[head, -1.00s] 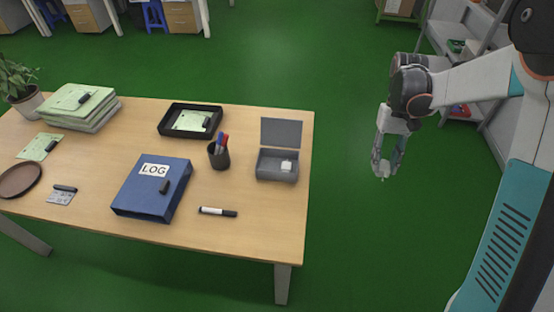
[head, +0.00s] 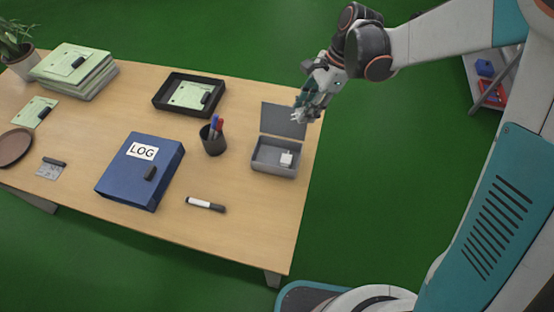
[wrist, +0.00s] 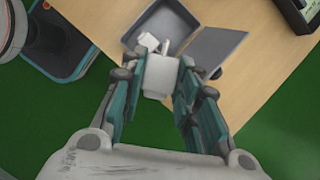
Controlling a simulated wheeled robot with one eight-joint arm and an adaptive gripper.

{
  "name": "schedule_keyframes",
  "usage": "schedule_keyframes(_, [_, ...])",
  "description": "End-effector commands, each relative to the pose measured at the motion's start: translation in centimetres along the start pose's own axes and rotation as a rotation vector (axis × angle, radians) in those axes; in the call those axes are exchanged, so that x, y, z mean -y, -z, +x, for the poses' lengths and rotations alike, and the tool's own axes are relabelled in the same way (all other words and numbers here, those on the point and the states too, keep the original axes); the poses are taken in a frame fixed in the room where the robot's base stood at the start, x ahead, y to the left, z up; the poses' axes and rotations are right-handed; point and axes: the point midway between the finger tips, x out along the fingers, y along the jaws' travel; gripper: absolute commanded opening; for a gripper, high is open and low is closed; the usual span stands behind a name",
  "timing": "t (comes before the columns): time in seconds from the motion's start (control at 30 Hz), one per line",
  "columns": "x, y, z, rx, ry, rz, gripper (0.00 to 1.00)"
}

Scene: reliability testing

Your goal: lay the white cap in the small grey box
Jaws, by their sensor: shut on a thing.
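My gripper (head: 301,112) is shut on the white cap, which shows between the fingers in the wrist view (wrist: 160,76). In the head view the gripper is in the air near the raised lid of the small grey box (head: 264,168), and the held cap is hard to make out there. The box stands open near the table's right edge, its lid (head: 283,120) up at the back. It also shows beyond the fingers in the wrist view (wrist: 192,19). A small white item (head: 287,159) lies inside the box, toward its right side.
A dark pen cup (head: 214,140) stands left of the box, with a black tray (head: 160,103) behind it. A black-and-white marker (head: 205,204) and a blue LOG binder (head: 130,180) lie nearer. Bare table (head: 255,215) lies in front of the box.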

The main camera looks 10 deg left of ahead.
Motion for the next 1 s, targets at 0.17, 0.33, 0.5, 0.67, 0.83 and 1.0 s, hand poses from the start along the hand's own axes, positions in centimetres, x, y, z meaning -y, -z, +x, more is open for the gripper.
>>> schedule_keyframes(0.17, [0.6,-5.5,1.6,-0.001,0.107,0.252,0.14])
schedule_keyframes(0.33, [0.9,-8.5,2.3,-0.002,0.174,0.416,0.14])
schedule_keyframes(0.5, [1.0,-9.5,2.8,-0.003,0.202,0.485,0.14])
schedule_keyframes(0.67, [1.0,-8.5,5.4,-0.004,0.205,0.494,0.14])
schedule_keyframes(0.83, [1.0,-6.8,9.3,-0.004,0.205,0.494,0.14])
schedule_keyframes(1.0, [1.0,-5.2,13.2,-0.004,0.204,0.493,0.14])
